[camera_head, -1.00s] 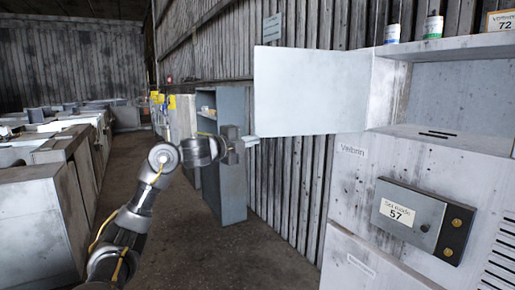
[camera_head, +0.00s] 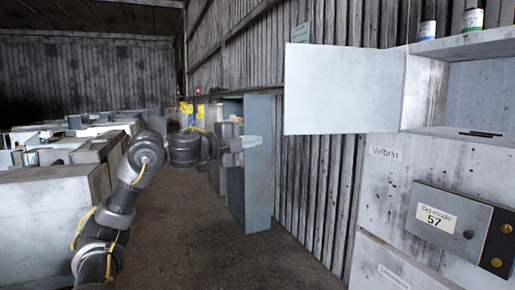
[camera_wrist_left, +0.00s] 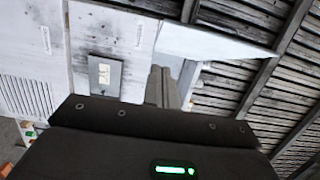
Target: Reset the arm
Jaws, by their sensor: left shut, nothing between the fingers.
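My left arm comes in from the left in the head view, bent at the elbow. Its gripper (camera_head: 250,143) is shut and empty, pointing right in front of the tall grey locker. In the picture it lies left of the open door (camera_head: 343,92) of the Valbrin housing (camera_head: 385,190), with a gap between. In the left wrist view the closed fingers (camera_wrist_left: 162,80) stick up past the dark gripper body, with the housing and its mode panel (camera_wrist_left: 104,74) beyond. My right gripper is in neither view.
The grey locker (camera_head: 258,185) stands against the plank wall. Several pale cabinets (camera_head: 45,225) fill the left side. The "Set mode 57" panel (camera_head: 447,222) is on the housing front, and two small bottles (camera_head: 427,31) (camera_head: 473,20) stand on top. The aisle floor (camera_head: 200,240) is open.

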